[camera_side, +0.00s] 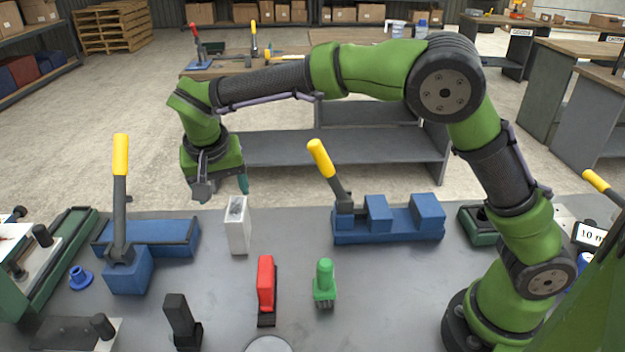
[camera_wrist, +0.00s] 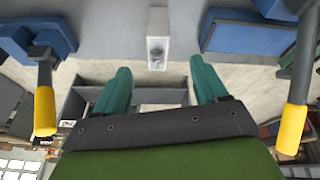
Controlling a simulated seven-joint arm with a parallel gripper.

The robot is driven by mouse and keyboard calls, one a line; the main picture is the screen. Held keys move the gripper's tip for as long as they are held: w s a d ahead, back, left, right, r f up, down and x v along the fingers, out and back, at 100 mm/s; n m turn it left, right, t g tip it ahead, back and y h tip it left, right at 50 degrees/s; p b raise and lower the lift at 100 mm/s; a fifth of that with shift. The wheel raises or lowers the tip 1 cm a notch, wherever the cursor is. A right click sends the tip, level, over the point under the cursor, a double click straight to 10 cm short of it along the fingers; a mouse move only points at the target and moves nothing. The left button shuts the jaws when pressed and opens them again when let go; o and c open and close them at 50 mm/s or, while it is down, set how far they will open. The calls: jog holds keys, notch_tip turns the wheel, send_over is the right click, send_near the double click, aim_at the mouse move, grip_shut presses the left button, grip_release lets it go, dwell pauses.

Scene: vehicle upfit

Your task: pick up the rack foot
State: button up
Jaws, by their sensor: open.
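No part carries a rack foot label, so I cannot tell for sure which is the rack foot. The candidates stand on the grey bench: a red upright part on a dark base (camera_side: 266,285), a green part (camera_side: 324,284), a black upright part (camera_side: 181,322) and a white block with a grey patch (camera_side: 238,226). My gripper (camera_side: 222,188) is open and empty, above and slightly left of the white block in the side view. In the wrist view, my teal fingers (camera_wrist: 160,80) are spread, and the white block (camera_wrist: 157,48) shows beyond them, apart from them.
Blue clamp fixtures with yellow-handled levers stand left (camera_side: 150,238) and right (camera_side: 390,220) of the white block; the levers rise high. A small blue flanged part (camera_side: 81,278) lies at left. A green-edged fixture (camera_side: 45,265) stands at far left. Bench between the parts is bare.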

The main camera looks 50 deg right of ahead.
aim_at(235, 208)
jog(key=w+d+f+m, duration=0.1)
jog(key=f, duration=0.1)
jog(key=w+d+f, duration=0.1)
jog(key=w+f, duration=0.1)
jog(key=f, duration=0.1)
jog(key=w+d+f+m, duration=0.1)
jog(key=f, duration=0.2)
jog(key=shift+w+d+f+m+h, duration=0.2)
jog(key=shift+d+f+m+h, duration=0.05)
jog(key=shift+d+m+h, duration=0.1)
jog(key=x, duration=0.4)
jog(key=shift+s+d+f, duration=0.1)
jog(key=shift+s+d, duration=0.1)
jog(key=shift+d, duration=0.1)
jog(key=shift+w+d+f, duration=0.15)
jog(key=shift+w+f, duration=0.05)
jog(key=shift+f, duration=0.25)
jog(key=shift+r, duration=0.1)
jog(key=c, duration=1.3)
jog(key=shift+o, duration=0.2)
